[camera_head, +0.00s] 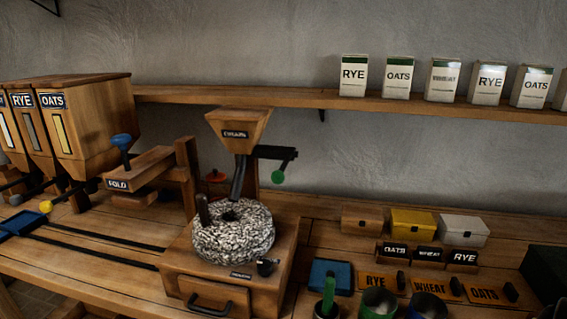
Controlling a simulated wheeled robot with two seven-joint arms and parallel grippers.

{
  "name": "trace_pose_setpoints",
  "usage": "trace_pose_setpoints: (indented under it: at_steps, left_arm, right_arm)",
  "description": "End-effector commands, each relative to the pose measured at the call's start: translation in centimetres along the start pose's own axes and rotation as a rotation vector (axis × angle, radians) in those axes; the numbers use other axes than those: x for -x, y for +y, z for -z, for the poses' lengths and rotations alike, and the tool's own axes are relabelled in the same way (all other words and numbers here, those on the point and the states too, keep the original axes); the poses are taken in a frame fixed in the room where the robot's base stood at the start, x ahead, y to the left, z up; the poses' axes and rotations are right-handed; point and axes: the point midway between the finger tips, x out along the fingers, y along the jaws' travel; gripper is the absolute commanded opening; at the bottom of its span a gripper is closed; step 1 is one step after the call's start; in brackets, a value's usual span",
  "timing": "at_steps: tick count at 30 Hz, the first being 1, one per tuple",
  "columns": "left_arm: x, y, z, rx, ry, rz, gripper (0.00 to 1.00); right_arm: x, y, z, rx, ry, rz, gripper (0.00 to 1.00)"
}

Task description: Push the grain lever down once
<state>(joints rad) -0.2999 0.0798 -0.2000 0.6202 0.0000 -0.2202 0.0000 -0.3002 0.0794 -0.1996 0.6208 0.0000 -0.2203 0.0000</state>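A wooden hopper (239,124) with a small dark label, too blurred to read surely, stands above a round speckled millstone (235,238). A black lever with a green knob (278,177) sticks out on the hopper's right side; its knob end slants downward. I take this to be the grain lever, though no label on it can be read. A dark chute runs from the hopper toward the stone. Neither of my grippers shows in the head view, and nothing touches the lever.
A wooden press marked FOLD (137,172) with a blue knob (122,141) stands left of the hopper. Grain bins (95,125) stand further left. Boxes (398,76) line the wall shelf. Small chests (412,220), cups (378,303) and labelled plates fill the right side.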

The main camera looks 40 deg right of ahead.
Motion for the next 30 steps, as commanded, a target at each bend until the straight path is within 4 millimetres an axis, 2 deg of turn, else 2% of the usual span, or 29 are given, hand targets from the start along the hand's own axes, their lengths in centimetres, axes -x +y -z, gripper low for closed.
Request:
trace_pose_setpoints:
  at_steps: [1, 10, 30]
  left_arm:
    - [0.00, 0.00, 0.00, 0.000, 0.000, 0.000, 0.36]
    - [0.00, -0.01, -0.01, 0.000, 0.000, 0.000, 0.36]
    - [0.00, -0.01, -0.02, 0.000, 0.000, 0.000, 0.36]
  right_arm:
    - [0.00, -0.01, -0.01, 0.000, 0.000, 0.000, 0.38]
    - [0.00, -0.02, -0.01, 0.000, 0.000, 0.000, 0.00]
    - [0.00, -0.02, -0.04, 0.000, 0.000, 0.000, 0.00]
